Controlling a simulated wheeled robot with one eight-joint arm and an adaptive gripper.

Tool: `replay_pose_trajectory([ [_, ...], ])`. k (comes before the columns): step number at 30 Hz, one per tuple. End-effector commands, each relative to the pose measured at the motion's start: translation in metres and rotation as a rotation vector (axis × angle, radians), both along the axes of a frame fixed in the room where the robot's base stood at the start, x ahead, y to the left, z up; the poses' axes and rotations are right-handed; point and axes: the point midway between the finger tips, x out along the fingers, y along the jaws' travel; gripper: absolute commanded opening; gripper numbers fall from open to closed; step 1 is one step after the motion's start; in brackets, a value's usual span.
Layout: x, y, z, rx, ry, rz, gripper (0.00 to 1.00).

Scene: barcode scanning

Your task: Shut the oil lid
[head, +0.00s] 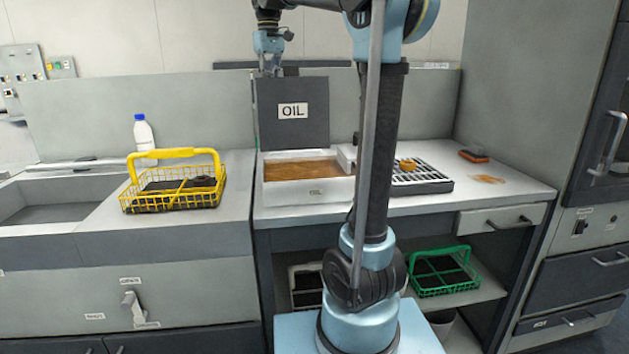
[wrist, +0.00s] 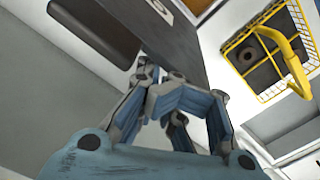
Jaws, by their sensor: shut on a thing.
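The oil lid (head: 292,125) is a dark grey panel with a white "OIL" label. It stands upright, open, at the back of the oil fryer (head: 308,190), whose brown oil is uncovered. My gripper (head: 272,72) is at the lid's top edge, towards its left corner, and is shut on it. In the wrist view the lid (wrist: 195,50) runs diagonally, and my gripper (wrist: 177,88) meets its near edge. The exact contact of the fingertips is partly hidden by the finger links.
A yellow wire basket (head: 172,188) stands on the counter left of the fryer, with a white bottle (head: 144,135) behind it. A rack (head: 420,180) with an orange-brown piece on it is to the right. A green basket (head: 443,275) sits on the shelf below.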

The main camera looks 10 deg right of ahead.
Motion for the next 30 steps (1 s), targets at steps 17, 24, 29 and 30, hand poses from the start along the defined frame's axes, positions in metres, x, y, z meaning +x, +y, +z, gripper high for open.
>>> replay_pose_trajectory([
  [17, -0.037, 0.000, 0.011, 0.000, 0.000, 0.001, 0.00],
  [24, -0.037, 0.000, 0.011, 0.000, 0.000, 0.000, 0.00],
  [29, -0.043, 0.000, 0.011, 0.000, 0.000, 0.001, 0.00],
  [30, -0.047, 0.000, 0.011, 0.000, 0.000, 0.000, 0.00],
])
